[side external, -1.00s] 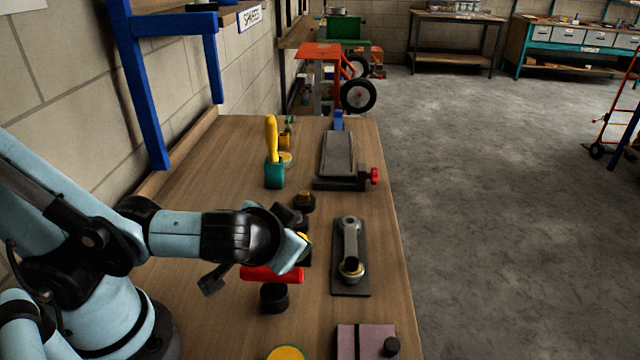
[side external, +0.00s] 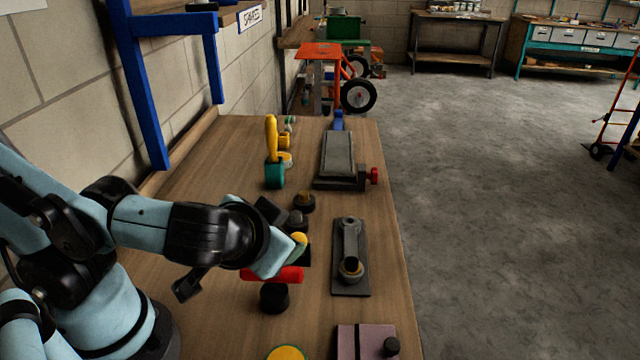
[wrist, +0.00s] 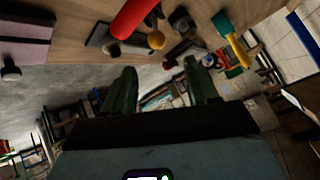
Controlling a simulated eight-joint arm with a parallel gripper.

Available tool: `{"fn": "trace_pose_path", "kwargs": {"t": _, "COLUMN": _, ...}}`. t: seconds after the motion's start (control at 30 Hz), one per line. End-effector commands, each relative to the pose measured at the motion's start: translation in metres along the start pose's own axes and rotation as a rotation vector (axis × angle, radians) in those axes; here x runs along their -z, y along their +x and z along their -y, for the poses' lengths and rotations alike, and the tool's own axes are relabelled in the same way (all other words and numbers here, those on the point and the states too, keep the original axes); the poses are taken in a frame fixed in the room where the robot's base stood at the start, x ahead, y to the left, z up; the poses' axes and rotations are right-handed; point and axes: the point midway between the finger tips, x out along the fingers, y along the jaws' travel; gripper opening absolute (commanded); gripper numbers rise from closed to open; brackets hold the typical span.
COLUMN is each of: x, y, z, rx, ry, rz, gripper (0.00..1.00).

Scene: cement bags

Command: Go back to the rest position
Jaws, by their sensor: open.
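My gripper (wrist: 160,85) is open, and its two dark fingers stand apart with nothing between them in the wrist view. In the side view my gripper (side external: 282,245) hangs over the left middle of the wooden bench (side external: 215,165), pointing right. It stands above and partly in front of a red bar-shaped part (side external: 280,275) with a black round base (side external: 273,298). The red part also shows at the top of the wrist view (wrist: 132,18). I cannot tell from the side view how far the fingers are above it.
A grey bar fixture (side external: 350,270) is to the right, and a grey tray-like vise (side external: 338,152) is farther back. A teal block with a yellow handle (side external: 273,155) stands at the back left. A blue frame (side external: 148,90) is by the wall. A pink box (side external: 365,342) is in front.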

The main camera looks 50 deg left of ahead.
Motion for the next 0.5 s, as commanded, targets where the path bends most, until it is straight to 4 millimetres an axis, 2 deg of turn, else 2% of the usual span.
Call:
{"fn": "trace_pose_path", "kwargs": {"t": 0.3, "x": -0.004, "y": 0.034, "z": 0.016, "rx": -0.133, "ry": 0.063, "rz": 0.197, "gripper": 0.58}}
{"fn": "trace_pose_path", "kwargs": {"t": 0.5, "x": 0.006, "y": 0.051, "z": 0.030, "rx": -0.286, "ry": 0.048, "rz": 0.232, "gripper": 0.58}}
